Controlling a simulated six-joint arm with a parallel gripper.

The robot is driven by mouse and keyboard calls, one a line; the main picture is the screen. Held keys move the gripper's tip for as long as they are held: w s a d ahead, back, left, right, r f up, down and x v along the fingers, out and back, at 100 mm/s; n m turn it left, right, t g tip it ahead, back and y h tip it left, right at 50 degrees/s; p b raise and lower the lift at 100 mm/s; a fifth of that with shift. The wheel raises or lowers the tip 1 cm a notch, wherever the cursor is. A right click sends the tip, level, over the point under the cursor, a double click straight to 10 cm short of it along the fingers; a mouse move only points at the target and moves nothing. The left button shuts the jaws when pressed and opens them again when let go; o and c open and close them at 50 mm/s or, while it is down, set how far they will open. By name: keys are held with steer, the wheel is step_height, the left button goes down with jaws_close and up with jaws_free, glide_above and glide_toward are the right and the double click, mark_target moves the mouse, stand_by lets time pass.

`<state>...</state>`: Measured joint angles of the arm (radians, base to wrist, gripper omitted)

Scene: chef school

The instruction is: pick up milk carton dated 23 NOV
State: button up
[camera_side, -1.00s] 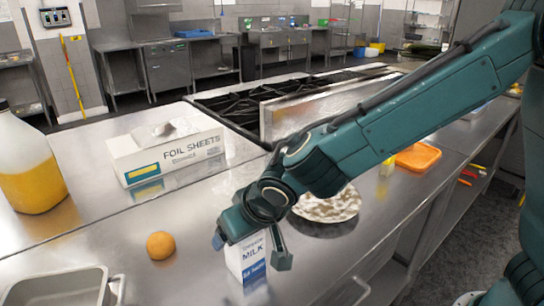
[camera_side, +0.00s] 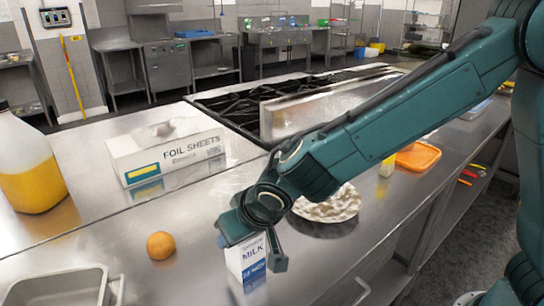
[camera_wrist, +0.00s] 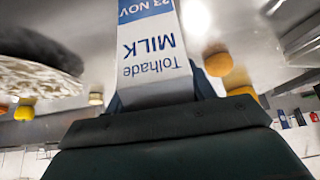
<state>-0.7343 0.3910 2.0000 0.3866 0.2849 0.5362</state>
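The milk carton (camera_side: 246,262) is white with blue print and stands at the front of the steel counter. In the wrist view the carton (camera_wrist: 153,45) fills the middle upside down, with "23 NOV", "MILK" and "Tolhade" readable. My gripper (camera_side: 250,252) reaches down over it from the upper right, one finger on each side. In the wrist view my gripper (camera_wrist: 160,95) has its fingers against both sides of the carton, so it looks shut on it. The carton is slightly tilted. Its top is hidden by my gripper, and I cannot tell whether its base touches the counter.
An orange ball-like fruit (camera_side: 160,245) lies left of the carton, and a grey metal pan (camera_side: 58,288) is at the front left. A plate (camera_side: 328,207) sits behind right. A foil sheets box (camera_side: 168,155), a yellow-filled jug (camera_side: 28,175) and an orange tray (camera_side: 417,156) stand further off.

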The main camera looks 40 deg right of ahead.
steer(key=shift+r, duration=0.1)
steer(key=shift+c, duration=0.3)
steer(key=shift+r, duration=0.8)
step_height(320, 180, up, 18)
steer(key=shift+r, duration=0.15)
